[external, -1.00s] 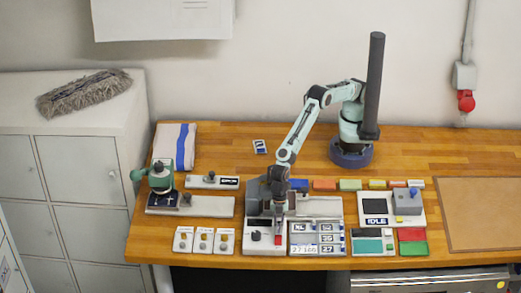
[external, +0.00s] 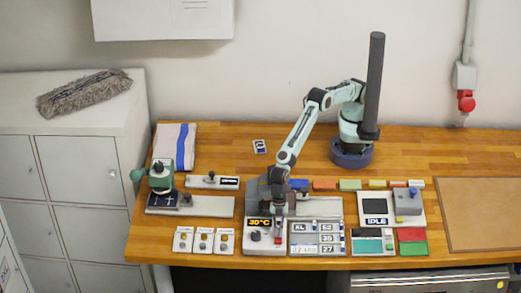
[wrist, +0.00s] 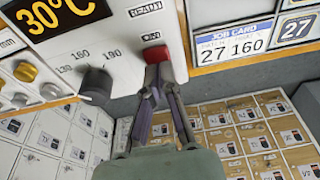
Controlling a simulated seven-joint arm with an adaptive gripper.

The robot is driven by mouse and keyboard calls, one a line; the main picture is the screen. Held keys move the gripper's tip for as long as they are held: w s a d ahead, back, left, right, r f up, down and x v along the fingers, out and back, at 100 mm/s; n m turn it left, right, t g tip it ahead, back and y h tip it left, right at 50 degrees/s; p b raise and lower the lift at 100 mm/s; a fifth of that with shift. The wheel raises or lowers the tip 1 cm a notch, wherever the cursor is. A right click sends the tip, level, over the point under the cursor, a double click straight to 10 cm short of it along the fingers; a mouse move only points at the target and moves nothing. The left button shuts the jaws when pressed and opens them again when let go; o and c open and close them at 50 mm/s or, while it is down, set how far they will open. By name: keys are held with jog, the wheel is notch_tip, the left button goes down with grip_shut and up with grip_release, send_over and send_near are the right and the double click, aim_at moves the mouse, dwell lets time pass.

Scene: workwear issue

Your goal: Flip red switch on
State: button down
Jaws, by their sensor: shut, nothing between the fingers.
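The panel's display (wrist: 58,12) is lit and reads 30°C. My gripper (wrist: 160,74) is shut and empty, its fingertips in front of the lower edge of the switch in the wrist view. In the external view, my gripper (external: 278,214) appears above and behind the switch. I cannot tell whether they touch.
A dark dial (wrist: 95,82) with printed numbers is left of the switch. A job card plate (wrist: 232,45) is to its right. Several small white button boxes (external: 204,249) stand left of the panel. A green-handled press (external: 160,180) is further left.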

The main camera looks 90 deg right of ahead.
jog(key=shift+a+r, duration=0.15)
jog(key=shift+a, duration=0.2)
jog(key=shift+r, duration=0.1)
jog(key=shift+r, duration=0.3)
jog(key=d+v, duration=0.2)
jog(key=v, duration=1.1)
jog(key=shift+d+f, duration=0.25)
jog(key=shift+f, duration=0.1)
